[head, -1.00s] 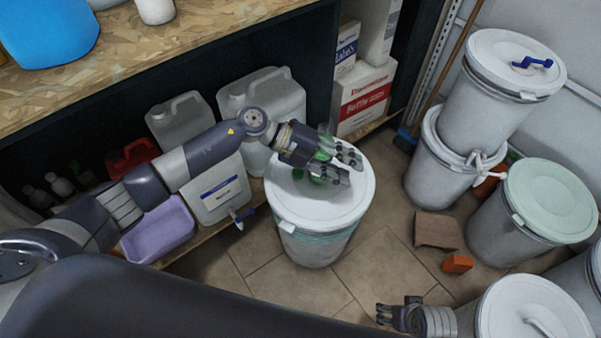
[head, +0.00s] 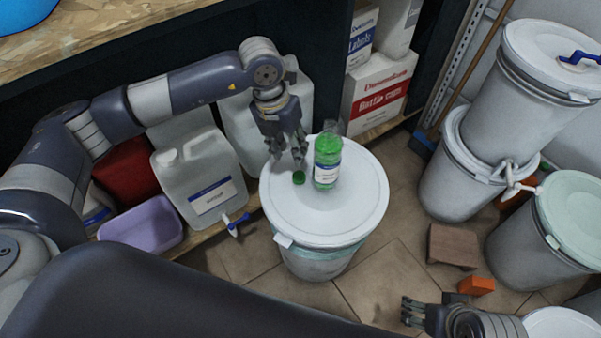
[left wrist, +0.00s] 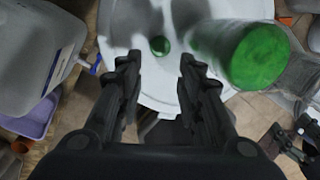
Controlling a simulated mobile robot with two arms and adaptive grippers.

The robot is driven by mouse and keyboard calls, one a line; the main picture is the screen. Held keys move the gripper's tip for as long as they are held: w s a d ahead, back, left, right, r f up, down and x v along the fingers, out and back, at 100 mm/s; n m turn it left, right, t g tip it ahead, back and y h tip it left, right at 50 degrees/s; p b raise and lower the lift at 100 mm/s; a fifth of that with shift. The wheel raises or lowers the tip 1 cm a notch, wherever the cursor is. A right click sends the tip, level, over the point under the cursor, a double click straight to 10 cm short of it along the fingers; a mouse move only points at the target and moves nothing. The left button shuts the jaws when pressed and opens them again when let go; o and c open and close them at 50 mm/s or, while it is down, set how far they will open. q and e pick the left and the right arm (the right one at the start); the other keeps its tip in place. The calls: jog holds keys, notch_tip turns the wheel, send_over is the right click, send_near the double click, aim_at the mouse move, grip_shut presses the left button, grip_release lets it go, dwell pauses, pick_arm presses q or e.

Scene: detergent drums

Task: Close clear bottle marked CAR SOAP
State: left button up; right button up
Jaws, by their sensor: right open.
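A clear bottle (head: 327,163) with green liquid and a white-blue label stands upright on a white drum lid (head: 290,220). Its label is too small to read, and its top is see-through. It also shows in the left wrist view (left wrist: 258,56). A small green cap (head: 298,178) lies on the lid left of the bottle, and in the left wrist view (left wrist: 159,45) it appears just ahead between the fingers. My left gripper (head: 286,155) is open and empty, pointing down above the lid beside the cap. My right gripper (head: 412,312) is open and low at the bottom right, away from the bottle.
White jugs (head: 200,175) and a purple basin (head: 142,222) stand left of the drum. Boxes (head: 380,95) are behind it. Stacked drums (head: 545,70), a brown block (head: 452,246) and an orange block (head: 477,286) are at the right.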

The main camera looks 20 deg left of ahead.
pick_arm(q)
jog(key=b, duration=0.1)
send_over(299, 176)
jog(key=a, duration=0.1)
jog(key=shift+s+f, duration=0.2)
jog(key=shift+f, duration=1.2)
jog(key=shift+s+f, duration=0.2)
jog(key=shift+f, duration=1.15)
pick_arm(e)
jog(key=shift+s+f, duration=0.1)
jog(key=shift+f, duration=0.45)
pick_arm(q)
jog(key=f, duration=0.2)
jog(key=f+b, duration=0.1)
jog(key=shift+w+d+f, duration=0.2)
jog(key=shift+w+f, duration=0.05)
jog(key=shift+f, duration=0.05)
jog(key=shift+w+d+f, duration=0.1)
jog(key=shift+f, duration=0.65)
pick_arm(e)
jog(key=w+t, duration=0.1)
jog(key=w+a, duration=0.1)
jog(key=w, duration=0.1)
jog(key=shift+w+t, duration=0.3)
jog(key=shift+t, duration=0.1)
pick_arm(q)
jog(key=shift+d, duration=0.1)
jog(key=c, duration=0.3)
jog(key=shift+c, duration=0.3)
